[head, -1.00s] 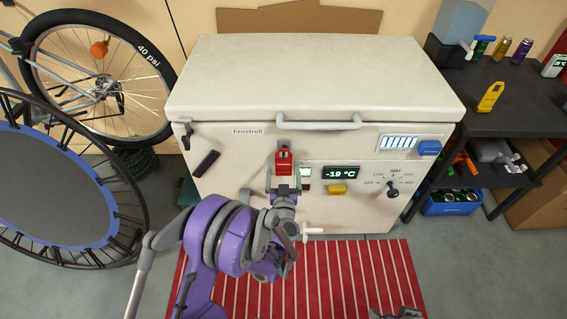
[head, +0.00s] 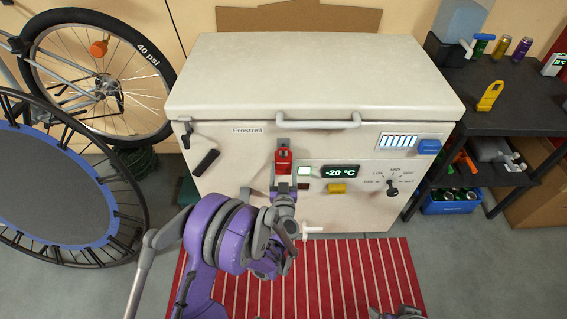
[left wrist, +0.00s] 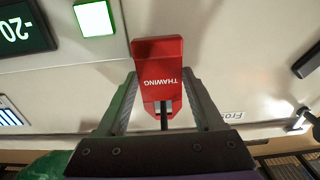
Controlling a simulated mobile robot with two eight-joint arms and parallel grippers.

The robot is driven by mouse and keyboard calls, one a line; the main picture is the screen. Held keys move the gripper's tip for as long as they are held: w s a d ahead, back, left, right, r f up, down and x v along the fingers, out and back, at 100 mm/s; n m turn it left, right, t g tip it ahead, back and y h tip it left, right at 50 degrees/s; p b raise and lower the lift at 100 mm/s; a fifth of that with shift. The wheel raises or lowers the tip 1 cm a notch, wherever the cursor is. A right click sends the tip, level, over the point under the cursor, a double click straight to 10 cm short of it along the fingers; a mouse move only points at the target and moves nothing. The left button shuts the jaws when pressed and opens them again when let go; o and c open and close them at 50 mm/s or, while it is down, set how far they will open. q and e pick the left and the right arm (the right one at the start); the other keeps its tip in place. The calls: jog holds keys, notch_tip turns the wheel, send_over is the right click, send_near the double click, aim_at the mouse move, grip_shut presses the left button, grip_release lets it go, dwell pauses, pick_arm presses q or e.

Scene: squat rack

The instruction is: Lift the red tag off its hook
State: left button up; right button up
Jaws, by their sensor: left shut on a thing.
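The red tag (head: 283,160), marked THAWING, is on the white freezer's front, just below a grey hook plate (head: 283,143). In the left wrist view the tag (left wrist: 158,62) lies between the fingertips, its lettering upside down. A dark slot and a grey piece show at its narrow end; I cannot tell whether the tag still bears on the hook. My left gripper (left wrist: 163,92) is shut on the tag's sides; it also shows in the head view (head: 284,178). A small grey part at the bottom edge may be my right gripper (head: 398,313).
The freezer (head: 320,80) has a lid handle (head: 318,122), a display (head: 340,171) reading -20 °C, a lit green lamp (head: 305,171), a yellow part (head: 337,188) and a dial (head: 392,188). A trampoline (head: 60,190) stands left, a black shelf (head: 520,115) right.

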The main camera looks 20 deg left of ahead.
pick_arm(q)
jog(key=shift+r, duration=0.5)
jog(key=shift+s, duration=0.15)
jog(key=b+v, duration=0.3)
jog(key=v, duration=0.8)
jog(key=shift+s+r, duration=0.2)
jog(key=shift+r, duration=0.2)
dwell(0.8)
jog(key=shift+d, duration=0.1)
